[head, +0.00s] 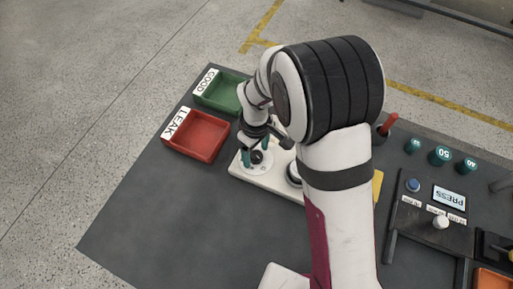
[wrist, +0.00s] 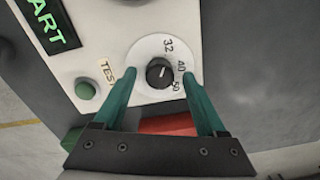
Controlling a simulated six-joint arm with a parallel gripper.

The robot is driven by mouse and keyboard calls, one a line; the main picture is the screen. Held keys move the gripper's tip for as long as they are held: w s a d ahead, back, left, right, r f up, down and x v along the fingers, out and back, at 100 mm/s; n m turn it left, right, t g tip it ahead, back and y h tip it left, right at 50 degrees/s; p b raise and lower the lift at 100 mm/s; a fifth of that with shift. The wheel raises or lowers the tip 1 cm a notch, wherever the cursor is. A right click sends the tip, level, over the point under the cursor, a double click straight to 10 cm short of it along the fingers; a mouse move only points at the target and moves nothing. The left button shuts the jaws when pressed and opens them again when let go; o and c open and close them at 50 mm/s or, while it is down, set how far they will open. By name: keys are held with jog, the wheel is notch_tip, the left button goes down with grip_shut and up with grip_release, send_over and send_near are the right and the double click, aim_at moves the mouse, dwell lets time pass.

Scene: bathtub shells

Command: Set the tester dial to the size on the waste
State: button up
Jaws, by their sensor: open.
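The tester (head: 238,169) is a white panel on the dark table, partly hidden by my arm. Its dial, a black knob (wrist: 159,72) on a white disc (wrist: 148,45), is marked 32, 40 and 50 in the wrist view. A small light mark on the knob points up and slightly right, roughly between 32 and 40. My gripper (wrist: 159,75) is open, its green fingers on either side of the knob with gaps visible. The gripper also shows over the dial in the head view (head: 257,154). I cannot pick out the waste with certainty.
A green GOOD tray (head: 218,93) and red LEAK tray (head: 196,135) stand left. Teal size-marked cylinders, one reading 50 (head: 440,156), stand right, near a PRESS panel (head: 449,198). The front-left table is clear.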

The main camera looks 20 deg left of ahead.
grip_shut()
dwell(0.4)
jog(key=m, duration=0.5)
jog(key=shift+m, duration=0.4)
jog(key=m, duration=1.2)
jog(key=shift+m, duration=0.4)
jog(key=m, duration=0.5)
jog(key=shift+m, duration=0.3)
